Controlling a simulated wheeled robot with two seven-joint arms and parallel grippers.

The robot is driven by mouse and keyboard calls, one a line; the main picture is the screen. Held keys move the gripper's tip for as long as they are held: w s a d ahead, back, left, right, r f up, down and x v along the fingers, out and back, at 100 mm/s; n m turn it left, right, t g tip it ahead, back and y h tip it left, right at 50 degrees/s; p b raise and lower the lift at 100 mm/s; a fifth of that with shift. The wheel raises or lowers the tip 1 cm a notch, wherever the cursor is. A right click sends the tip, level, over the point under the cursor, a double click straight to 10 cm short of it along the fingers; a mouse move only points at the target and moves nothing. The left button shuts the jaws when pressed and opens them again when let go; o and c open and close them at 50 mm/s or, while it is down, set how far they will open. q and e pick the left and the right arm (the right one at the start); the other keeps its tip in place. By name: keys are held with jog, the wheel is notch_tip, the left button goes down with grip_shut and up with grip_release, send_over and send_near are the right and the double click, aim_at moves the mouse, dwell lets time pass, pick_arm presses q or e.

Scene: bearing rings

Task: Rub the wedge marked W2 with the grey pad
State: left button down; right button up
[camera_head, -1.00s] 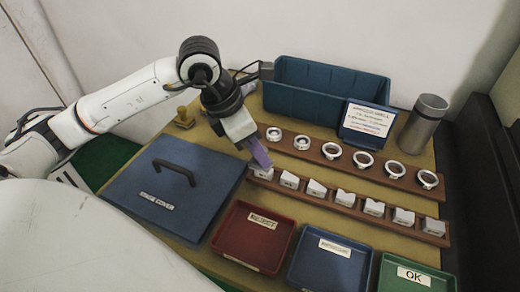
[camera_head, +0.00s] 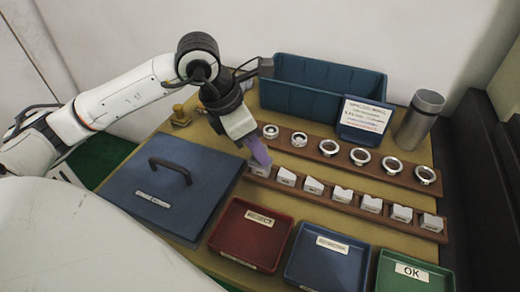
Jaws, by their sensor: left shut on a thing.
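My left gripper (camera_head: 256,153) points down over the left end of the wedge row, shut on a purplish-grey piece that looks like the pad. Its fingertips and the held piece are hard to tell apart. Its lower end is at the top of the leftmost wedge (camera_head: 259,170); whether it touches cannot be told. Several white wedges stand in a row on a brown rack, among them the second (camera_head: 286,178), third (camera_head: 313,186) and fourth (camera_head: 342,195). Their marks are too small to read, so W2 cannot be picked out. My right gripper is not in view.
Metal rings, one of them here (camera_head: 329,148), sit on a brown rack behind the wedges. A blue bin (camera_head: 320,97), a sign (camera_head: 364,117) and a grey cylinder (camera_head: 419,120) stand behind. In front are a blue lidded box (camera_head: 170,185) and red (camera_head: 250,235), blue (camera_head: 327,258) and green (camera_head: 410,274) trays.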

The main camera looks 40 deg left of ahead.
pick_arm(q)
jog(key=r, duration=0.1)
jog(key=a+r+p, duration=0.1)
jog(key=shift+s+r, duration=0.15)
jog(key=shift+r, duration=0.2)
jog(key=shift+r+p, duration=0.35)
jog(key=shift+p, duration=0.1)
notch_tip(320, 180, up, 3)
jog(key=shift+p, duration=1)
jog(key=shift+r+p, duration=0.55)
jog(key=shift+r, duration=0.35)
